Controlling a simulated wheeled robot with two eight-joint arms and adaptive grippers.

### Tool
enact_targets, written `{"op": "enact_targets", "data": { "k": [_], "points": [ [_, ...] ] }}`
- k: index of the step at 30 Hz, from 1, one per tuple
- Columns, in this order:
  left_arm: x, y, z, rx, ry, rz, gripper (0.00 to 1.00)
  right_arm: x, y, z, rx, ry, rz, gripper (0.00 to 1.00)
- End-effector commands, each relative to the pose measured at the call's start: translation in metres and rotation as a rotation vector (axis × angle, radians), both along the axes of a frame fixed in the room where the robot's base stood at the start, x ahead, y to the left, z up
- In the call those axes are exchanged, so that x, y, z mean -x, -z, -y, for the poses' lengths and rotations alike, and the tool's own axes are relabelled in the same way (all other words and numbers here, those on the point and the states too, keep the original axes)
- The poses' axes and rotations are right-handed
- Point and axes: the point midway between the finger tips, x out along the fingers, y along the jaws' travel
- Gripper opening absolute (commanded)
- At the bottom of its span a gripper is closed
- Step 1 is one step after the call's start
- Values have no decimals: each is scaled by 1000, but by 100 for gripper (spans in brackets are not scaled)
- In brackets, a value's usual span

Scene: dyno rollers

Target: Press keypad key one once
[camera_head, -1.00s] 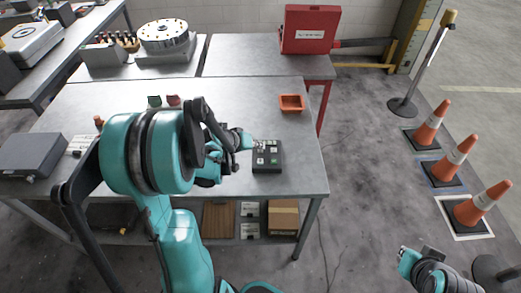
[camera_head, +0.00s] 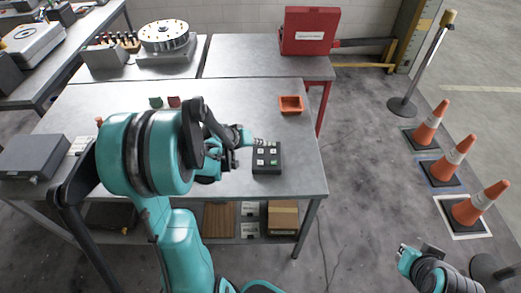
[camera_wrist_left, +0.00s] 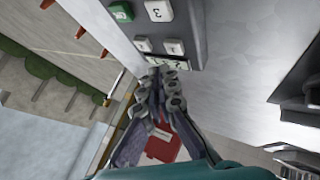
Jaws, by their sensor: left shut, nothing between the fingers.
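The dark keypad box (camera_head: 277,169) lies near the right front of the metal table, with pale keys and one green key (camera_head: 273,162). My left gripper (camera_head: 262,142) is shut and empty at the keypad's far edge. In the left wrist view, its fingertips (camera_wrist_left: 166,77) are close to a label strip (camera_wrist_left: 165,62) and two pale keys (camera_wrist_left: 173,47) whose marks I cannot read. A key marked 3 (camera_wrist_left: 158,10) and the green key (camera_wrist_left: 121,12) are farther up. Contact cannot be told. My right gripper (camera_head: 405,256) is at the lower right, off the table; its jaws are unclear.
An orange tray (camera_head: 291,105) stands behind the keypad. A red case (camera_head: 310,31) is on the back table. A grey box (camera_head: 33,157) is at the table's left. Traffic cones (camera_head: 452,163) stand on the floor at right. The tabletop around the keypad is mostly clear.

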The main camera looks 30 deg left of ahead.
Motion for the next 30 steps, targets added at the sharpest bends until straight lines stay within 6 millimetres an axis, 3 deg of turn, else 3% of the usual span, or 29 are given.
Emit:
{"op": "enact_targets", "data": {
  "k": [12,30],
  "points": [
    [0,-42,0,0,0,0,0,0,-34,0,0,0,0,0],
    [0,-41,0,0,0,0,0,0,-32,0,0,0,0,0]
  ]
}}
